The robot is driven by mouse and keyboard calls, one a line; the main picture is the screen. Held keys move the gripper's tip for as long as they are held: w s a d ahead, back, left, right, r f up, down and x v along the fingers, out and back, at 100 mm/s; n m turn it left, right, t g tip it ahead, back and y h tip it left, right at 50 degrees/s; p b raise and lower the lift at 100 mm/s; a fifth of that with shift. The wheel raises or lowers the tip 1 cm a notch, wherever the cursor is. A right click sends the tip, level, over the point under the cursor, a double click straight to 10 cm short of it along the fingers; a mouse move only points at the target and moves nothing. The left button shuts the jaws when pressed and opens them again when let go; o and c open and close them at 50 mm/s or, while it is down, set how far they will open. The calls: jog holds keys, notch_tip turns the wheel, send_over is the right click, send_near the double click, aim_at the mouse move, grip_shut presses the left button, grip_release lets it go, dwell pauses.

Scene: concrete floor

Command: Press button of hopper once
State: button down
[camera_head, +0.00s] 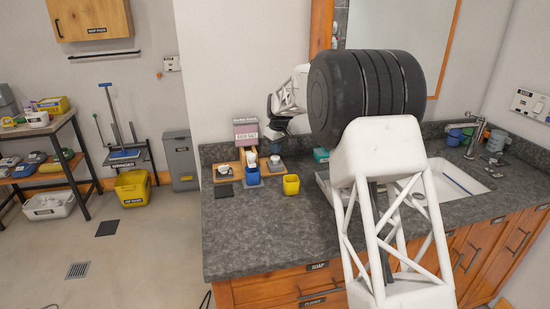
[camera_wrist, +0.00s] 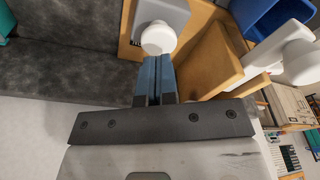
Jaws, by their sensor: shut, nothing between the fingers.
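A pink-and-white labelled box (camera_head: 245,133), which looks like the hopper, stands at the back of the grey counter on a wooden stand. No button can be made out on it in the head view.
A second white round knob (camera_wrist: 298,62) is at the right in the wrist view. A sink (camera_head: 455,182) is at the right. The counter's front left (camera_head: 245,235) is clear.

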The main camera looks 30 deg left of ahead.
aim_at(275, 157)
jog(key=shift+f, duration=1.6)
jog(key=shift+r, duration=0.15)
dwell(0.3)
jog(key=shift+r, duration=1.45)
jog(key=shift+r, duration=0.1)
jog(key=shift+r, duration=2.4)
